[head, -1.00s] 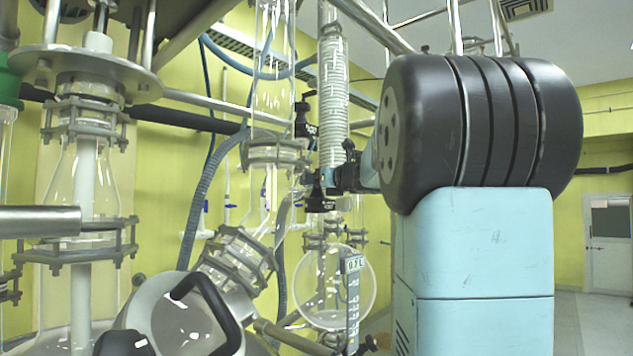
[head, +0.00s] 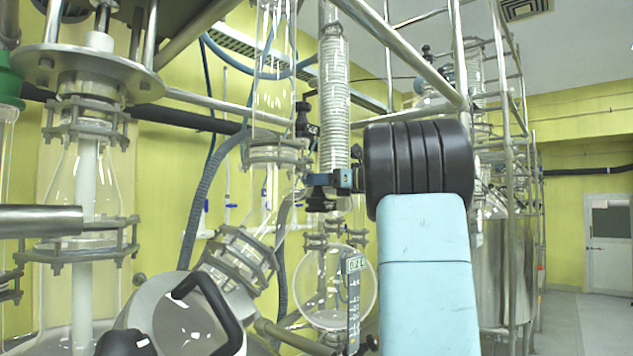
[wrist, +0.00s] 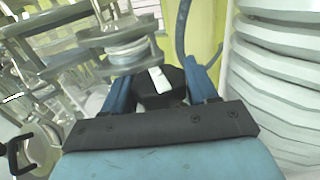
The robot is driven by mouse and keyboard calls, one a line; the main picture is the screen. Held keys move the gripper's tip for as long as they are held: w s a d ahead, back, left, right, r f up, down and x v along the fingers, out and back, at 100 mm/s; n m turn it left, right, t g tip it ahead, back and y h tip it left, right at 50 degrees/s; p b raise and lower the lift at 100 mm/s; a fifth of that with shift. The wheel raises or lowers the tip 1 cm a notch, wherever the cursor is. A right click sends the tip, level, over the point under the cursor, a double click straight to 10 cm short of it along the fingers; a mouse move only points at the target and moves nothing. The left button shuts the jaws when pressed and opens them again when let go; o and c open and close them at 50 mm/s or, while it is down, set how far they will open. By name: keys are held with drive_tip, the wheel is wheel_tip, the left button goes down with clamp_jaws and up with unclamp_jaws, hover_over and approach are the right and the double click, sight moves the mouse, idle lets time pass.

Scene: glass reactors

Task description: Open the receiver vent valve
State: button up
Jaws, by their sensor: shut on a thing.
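My gripper (wrist: 162,78) shows in the wrist view with its two blue fingers on either side of a black valve knob (wrist: 163,88) with a white mark, and it is shut on it. In the head view my gripper (head: 337,181) is at the black valve fitting (head: 320,198) beside the glass column, above the round receiver flask (head: 330,290). My arm partly hides this area in the head view. How far the valve is turned cannot be told.
A ribbed white column (head: 333,100) rises close by, with another black knob (head: 306,120) beside it. Metal frame bars (head: 400,50) cross above my arm. A steel vessel (head: 495,260) stands at right. The floor at far right is clear.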

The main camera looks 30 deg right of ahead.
drive_tip(key=shift+s+d+r, duration=0.15)
drive_tip(key=shift+s+r, duration=0.05)
drive_tip(key=shift+r, duration=0.1)
